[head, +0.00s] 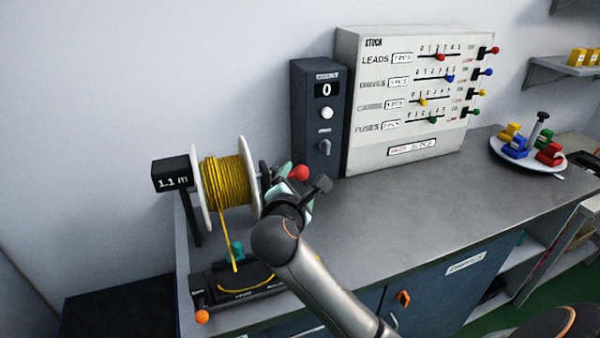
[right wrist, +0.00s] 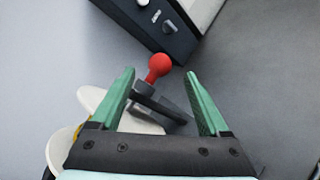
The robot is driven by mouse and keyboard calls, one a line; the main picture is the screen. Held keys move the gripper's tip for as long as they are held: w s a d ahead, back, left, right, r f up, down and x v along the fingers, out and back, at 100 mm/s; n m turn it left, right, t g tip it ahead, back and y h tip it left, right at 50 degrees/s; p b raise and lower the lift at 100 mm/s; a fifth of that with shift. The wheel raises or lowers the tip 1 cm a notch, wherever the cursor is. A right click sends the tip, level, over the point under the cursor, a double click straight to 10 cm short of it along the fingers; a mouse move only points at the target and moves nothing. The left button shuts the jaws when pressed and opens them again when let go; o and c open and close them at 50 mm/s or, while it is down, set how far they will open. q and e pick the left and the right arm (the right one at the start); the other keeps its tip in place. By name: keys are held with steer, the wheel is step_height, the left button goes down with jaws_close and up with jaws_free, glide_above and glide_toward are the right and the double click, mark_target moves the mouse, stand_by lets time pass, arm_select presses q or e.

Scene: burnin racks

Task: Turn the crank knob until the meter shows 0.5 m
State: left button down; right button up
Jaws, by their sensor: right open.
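The crank knob (head: 299,172) is a red ball on a dark crank arm at the right side of a spool (head: 226,182) wound with yellow cord. In the right wrist view the knob (right wrist: 158,66) stands ahead of and between the fingertips. The meter (head: 172,182) left of the spool reads 1.1 m. My right gripper (right wrist: 159,90) has green fingers, spread open and empty, with the crank arm (right wrist: 158,101) between them. In the head view my wrist hides much of the right gripper and crank. My left gripper is not in view.
A dark box (head: 318,120) showing 0 and a white stock panel (head: 410,100) stand behind the crank. A black device (head: 238,286) with cord sits in front of the spool. A plate (head: 527,157) of coloured pieces is at the right. The middle bench top is clear.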

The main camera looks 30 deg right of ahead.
mark_target(301, 176)
steer(key=x, duration=0.7)
steer(key=shift+w, duration=0.1)
jaws_close()
steer(key=shift+f, duration=0.1)
stand_by(0.4)
steer(key=shift+f, duration=0.1)
steer(key=shift+s+f+b, duration=0.15)
steer(key=shift+f, duration=0.45)
steer(key=shift+s+f+b, duration=0.15)
steer(key=shift+f, duration=0.6)
